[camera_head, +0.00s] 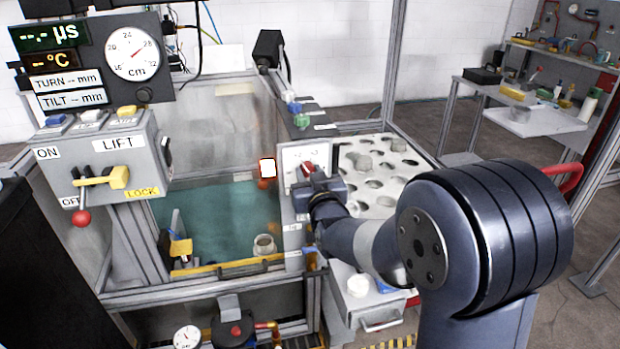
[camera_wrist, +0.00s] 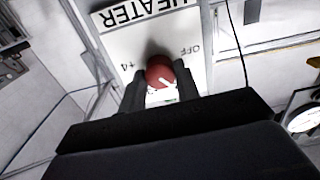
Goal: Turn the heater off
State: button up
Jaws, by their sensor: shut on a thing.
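The heater knob (camera_wrist: 160,71) is red and round with a white mark. It sits on a white panel (camera_wrist: 132,50) lettered HEATER, upside down in the wrist view, with OFF to the right of the knob and +4 to the left. My gripper (camera_wrist: 160,84) has one dark finger on each side of the knob and is shut on it. In the head view the knob (camera_head: 308,167) shows as a bit of red on the white panel (camera_head: 290,156), with my gripper (camera_head: 314,180) against it. The fingers partly hide the knob, and I cannot tell which setting its mark points to.
A tank with teal liquid (camera_head: 215,215) lies left of the panel. A white tray with round holes (camera_head: 385,200) stands right, behind my arm. A lift box (camera_head: 100,160) with a yellow lever stands at the left. A small lit orange-framed display (camera_head: 267,168) is near the panel.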

jog(key=n+b, duration=0.7)
jog(key=n, duration=0.3)
jog(key=shift+n+b, duration=0.3)
jog(key=shift+n, duration=0.1)
dwell(0.4)
jog(key=o, duration=1)
jog(key=shift+c, duration=0.2)
jog(key=shift+s, duration=0.1)
jog(key=v, duration=1)
jog(key=shift+s, duration=0.3)
jog(key=shift+w, duration=0.1)
